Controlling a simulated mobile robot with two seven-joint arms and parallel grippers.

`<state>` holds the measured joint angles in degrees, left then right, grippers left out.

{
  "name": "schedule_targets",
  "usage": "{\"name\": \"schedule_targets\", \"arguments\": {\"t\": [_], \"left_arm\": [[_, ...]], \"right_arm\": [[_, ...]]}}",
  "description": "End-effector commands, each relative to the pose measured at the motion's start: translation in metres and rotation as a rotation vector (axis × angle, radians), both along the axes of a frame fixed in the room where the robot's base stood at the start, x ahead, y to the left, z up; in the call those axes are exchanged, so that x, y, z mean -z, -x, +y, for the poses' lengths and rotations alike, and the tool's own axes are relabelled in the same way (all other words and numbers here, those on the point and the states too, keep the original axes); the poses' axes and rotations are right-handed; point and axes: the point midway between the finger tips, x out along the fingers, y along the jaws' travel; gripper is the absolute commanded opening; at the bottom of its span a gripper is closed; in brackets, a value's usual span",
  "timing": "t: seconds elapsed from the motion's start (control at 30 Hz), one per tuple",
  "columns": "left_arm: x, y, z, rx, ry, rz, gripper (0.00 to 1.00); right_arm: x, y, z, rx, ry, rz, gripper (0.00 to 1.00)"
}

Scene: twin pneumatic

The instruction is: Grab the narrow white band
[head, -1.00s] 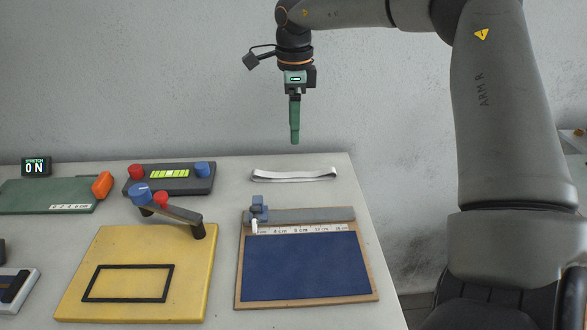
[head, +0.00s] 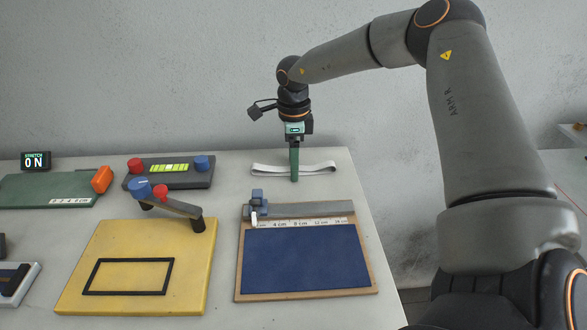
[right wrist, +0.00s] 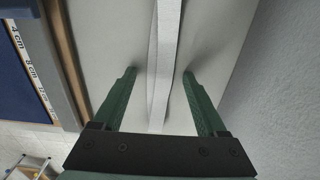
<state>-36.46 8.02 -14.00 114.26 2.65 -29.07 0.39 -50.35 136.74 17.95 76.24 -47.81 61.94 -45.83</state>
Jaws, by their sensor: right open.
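The narrow white band (head: 270,169) lies as a flattened loop on the table, behind the blue board. My right gripper (head: 294,178) points straight down at the band, its green fingers overlapping the band's middle in the head view. In the right wrist view the gripper (right wrist: 160,72) is open, with one green finger on each side of the band (right wrist: 163,55). The band runs between the fingers and touches neither. The exact height of the fingertips above the table is hard to tell. My left gripper is not in view.
The blue board with a ruler and clamp (head: 305,262) lies in front of the band. A grey box with red and blue knobs (head: 168,180) is to the left, and a yellow board (head: 190,290) is front left. The wall is close behind the table.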

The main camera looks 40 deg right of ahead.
Motion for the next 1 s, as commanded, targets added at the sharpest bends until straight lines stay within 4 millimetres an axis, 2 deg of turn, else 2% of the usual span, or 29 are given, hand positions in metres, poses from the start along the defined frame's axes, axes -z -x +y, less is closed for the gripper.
{"name": "schedule_targets", "arguments": {"t": [0.13,0.8,1.0], "left_arm": [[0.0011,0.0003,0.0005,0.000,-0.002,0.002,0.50],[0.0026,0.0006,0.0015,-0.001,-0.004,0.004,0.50],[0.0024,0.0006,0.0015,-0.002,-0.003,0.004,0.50]], "right_arm": [[-0.0001,0.0000,0.0000,0.000,0.000,0.000,0.75],[-0.0006,-0.0001,-0.0001,0.000,0.000,0.000,0.00],[-0.0007,-0.0002,-0.0001,0.000,0.000,-0.001,0.00]]}}
